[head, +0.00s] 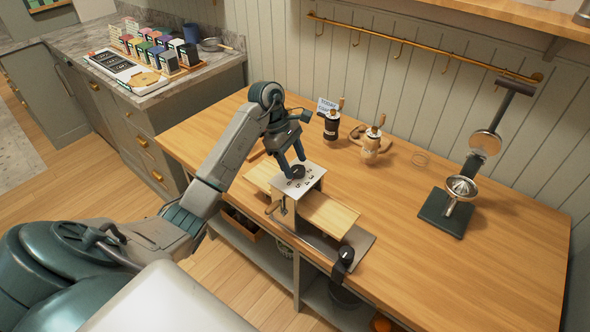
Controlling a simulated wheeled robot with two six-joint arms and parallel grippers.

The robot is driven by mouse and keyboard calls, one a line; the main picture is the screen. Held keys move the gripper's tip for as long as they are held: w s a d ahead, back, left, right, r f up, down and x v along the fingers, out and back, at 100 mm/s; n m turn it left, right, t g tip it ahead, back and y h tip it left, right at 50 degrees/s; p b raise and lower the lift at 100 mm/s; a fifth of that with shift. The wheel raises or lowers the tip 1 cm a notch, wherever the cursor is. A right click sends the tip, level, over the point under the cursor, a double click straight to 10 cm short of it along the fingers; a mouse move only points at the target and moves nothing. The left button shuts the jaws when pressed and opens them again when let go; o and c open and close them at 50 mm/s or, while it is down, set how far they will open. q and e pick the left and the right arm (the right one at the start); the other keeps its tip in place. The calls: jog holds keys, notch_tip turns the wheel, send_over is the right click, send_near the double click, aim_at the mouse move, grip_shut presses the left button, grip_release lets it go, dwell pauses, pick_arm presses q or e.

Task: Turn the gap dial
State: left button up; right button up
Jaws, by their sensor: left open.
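The gap dial (296,172) is a small black knob on the pale top plate (311,175) of a metal housing with dark marks around the knob. The housing stands across a wooden board near the table's front edge. My left gripper (292,164) is open, with its dark blue fingers pointing down right at the dial. One finger is to the left of the knob and the other is behind it. I cannot tell whether they touch it. My right gripper is not in view.
Two pepper-mill-like grinders (331,126) stand behind, with a small sign. A press on a green base (446,213) stands at right. The tabletop (480,270) is clear at front right.

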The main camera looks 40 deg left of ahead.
pick_arm(q)
jog(key=shift+d+f, duration=0.2)
jog(key=shift+f, duration=0.3)
jog(key=c, duration=1)
